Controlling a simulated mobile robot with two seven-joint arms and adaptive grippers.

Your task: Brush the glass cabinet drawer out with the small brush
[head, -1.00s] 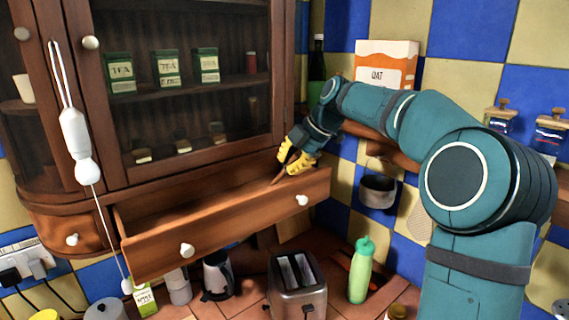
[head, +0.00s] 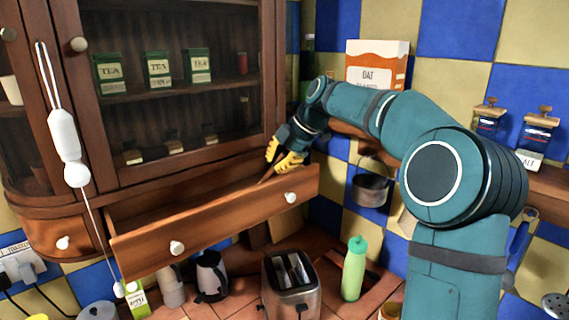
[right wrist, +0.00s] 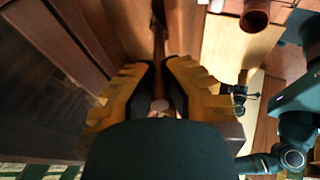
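The glass cabinet (head: 190,25) stands at the left in the head view. Its wide wooden drawer (head: 215,222) is pulled open below the glass door. My right gripper (head: 276,158), with yellow fingers, is over the drawer's right end. It is closed around the small brush, whose brown handle (head: 268,174) slants down toward the drawer. In the right wrist view the brush (right wrist: 158,52) runs forward from between the yellow fingers (right wrist: 160,85). Its bristles cannot be made out clearly. The drawer's inside is mostly hidden by its front panel. My left gripper is not in view.
A white pull-cord object (head: 66,140) hangs from the cabinet at left. Below the drawer stand a kettle (head: 210,276), a toaster (head: 291,290) and a green bottle (head: 354,268). A pan (head: 370,190) hangs on the wall; an oat box (head: 376,65) stands on the shelf.

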